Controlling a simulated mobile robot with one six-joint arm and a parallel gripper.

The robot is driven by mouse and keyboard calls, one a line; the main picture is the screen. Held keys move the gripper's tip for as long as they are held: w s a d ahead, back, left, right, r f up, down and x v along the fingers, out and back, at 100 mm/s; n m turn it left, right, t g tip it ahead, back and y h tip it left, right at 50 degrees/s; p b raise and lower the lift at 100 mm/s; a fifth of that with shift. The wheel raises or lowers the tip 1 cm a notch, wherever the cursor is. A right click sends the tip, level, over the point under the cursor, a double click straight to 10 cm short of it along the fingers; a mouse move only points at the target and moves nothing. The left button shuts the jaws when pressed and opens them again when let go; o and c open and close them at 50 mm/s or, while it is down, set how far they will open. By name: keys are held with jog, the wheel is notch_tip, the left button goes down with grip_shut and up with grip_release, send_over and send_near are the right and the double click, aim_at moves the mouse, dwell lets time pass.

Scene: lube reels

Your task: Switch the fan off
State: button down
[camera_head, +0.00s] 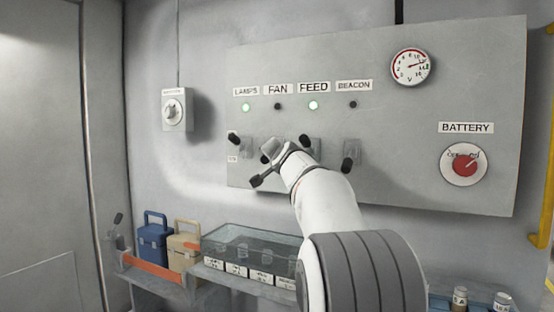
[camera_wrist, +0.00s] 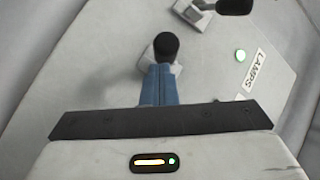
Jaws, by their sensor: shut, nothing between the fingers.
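The grey panel (camera_head: 405,125) carries FAN and other switches in the head view. The FAN label (camera_head: 278,89) has a dark indicator (camera_head: 277,106) under it. The fan switch's black knob (camera_head: 265,158) appears low on its plate, partly hidden by my gripper. In the wrist view a black knob (camera_wrist: 166,45), which seems to be the fan switch's, is just beyond my gripper's blue fingertips (camera_wrist: 160,72). The fingers are together with nothing between them. They look very close to the knob; I cannot tell whether they touch it.
The LAMPS light (camera_head: 246,107) and FEED light (camera_head: 313,105) glow green; the BEACON light (camera_head: 353,105) is dark. The lamps knob (camera_head: 234,139) and feed knob (camera_head: 305,140) flank my gripper closely. A clear-topped case (camera_head: 255,239) stands below the panel.

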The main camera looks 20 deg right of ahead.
jog(key=s+r+b, duration=0.1)
jog(key=s+r, duration=0.2)
jog(key=s, duration=0.9)
jog(key=shift+s+a, duration=0.3)
jog(key=shift+a+r, duration=0.1)
jog(key=shift+r, duration=0.05)
